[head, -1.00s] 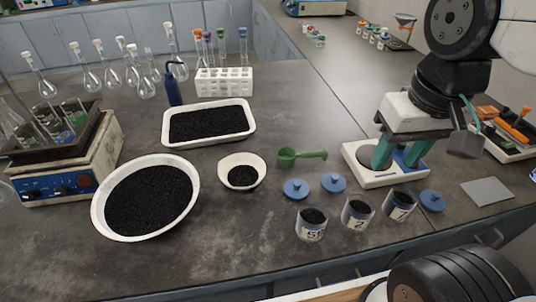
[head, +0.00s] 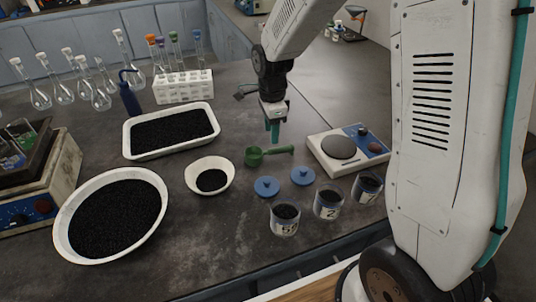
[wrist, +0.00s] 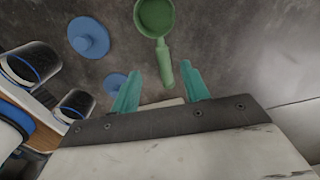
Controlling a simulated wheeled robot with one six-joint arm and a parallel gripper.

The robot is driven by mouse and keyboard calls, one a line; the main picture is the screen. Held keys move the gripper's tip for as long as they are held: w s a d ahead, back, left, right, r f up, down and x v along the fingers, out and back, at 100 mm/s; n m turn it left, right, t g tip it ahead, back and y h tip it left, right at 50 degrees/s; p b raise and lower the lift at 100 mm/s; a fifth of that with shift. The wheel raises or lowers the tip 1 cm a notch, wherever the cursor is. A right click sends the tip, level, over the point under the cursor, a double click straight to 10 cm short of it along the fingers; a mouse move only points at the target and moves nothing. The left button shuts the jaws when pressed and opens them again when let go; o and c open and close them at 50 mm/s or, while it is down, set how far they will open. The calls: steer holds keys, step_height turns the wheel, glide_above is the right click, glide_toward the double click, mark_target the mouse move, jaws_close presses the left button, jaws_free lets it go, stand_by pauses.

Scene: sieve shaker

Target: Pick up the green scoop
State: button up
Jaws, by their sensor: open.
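The green scoop (head: 256,156) lies on the dark bench with its bowl to the left and its handle to the right. In the head view my gripper (head: 273,138) points down just above and behind the handle. In the wrist view the scoop (wrist: 158,22) shows at the top, its handle reaching down between my two teal fingers. My gripper (wrist: 158,88) is open in this view, with one finger on each side of the handle's end. I cannot tell how high the fingertips are above the bench.
Two blue lids (head: 267,187) lie in front of the scoop, near several jars of black grains (head: 285,217). A balance (head: 348,148) stands to the right. A white bowl (head: 210,176) and a white tray (head: 171,129) are to the left. A tube rack (head: 184,87) stands behind.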

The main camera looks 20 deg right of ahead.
mark_target(270, 149)
steer(key=f, duration=0.8)
steer(key=shift+w+a+f, duration=0.1)
steer(key=shift+w+a, duration=0.05)
steer(key=shift+w, duration=0.05)
jaws_close()
